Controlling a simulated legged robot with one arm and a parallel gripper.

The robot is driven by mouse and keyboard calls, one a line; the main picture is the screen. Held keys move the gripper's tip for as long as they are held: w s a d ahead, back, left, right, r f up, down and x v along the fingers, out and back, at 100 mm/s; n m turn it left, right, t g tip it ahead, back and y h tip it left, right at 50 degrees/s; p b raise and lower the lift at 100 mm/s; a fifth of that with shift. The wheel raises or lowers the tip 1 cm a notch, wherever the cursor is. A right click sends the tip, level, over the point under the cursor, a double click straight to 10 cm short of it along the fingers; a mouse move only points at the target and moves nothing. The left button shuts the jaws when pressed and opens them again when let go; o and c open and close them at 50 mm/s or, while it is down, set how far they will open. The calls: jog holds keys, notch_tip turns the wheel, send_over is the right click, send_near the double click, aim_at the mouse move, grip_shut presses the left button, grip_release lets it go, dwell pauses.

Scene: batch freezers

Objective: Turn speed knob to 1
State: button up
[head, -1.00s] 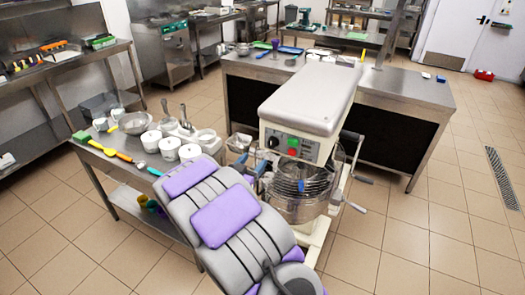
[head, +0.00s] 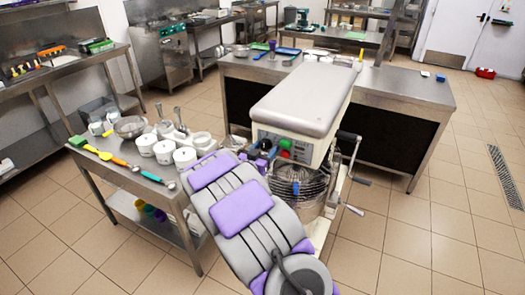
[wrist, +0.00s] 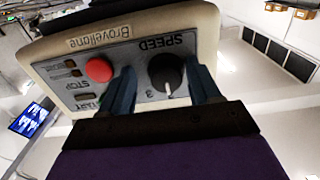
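In the wrist view, where the lettering is upside down, the black speed knob (wrist: 166,70) sits under the word SPEED. Its white pointer mark faces down in that picture, beside a printed 3. The 1 is not visible. My gripper (wrist: 163,88) is open, with one dark finger on each side of the knob. Gaps show between fingers and knob, so contact is not evident. In the head view my gripper (head: 263,150) is at the panel's left part and hides the knob.
The red stop button (wrist: 99,69) is close beside one finger. Below the panel are a wire guard and bowl (head: 298,190). A steel side table (head: 110,165) with white pots stands at left; a large steel counter (head: 400,92) stands behind.

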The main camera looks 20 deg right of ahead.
jog(key=shift+c, duration=0.6)
jog(key=shift+w, duration=0.1)
jog(key=shift+c, duration=0.8)
jog(key=shift+a+r, duration=0.15)
jog(key=shift+a, duration=0.7)
jog(key=c, duration=0.7)
jog(key=shift+d+r, duration=0.1)
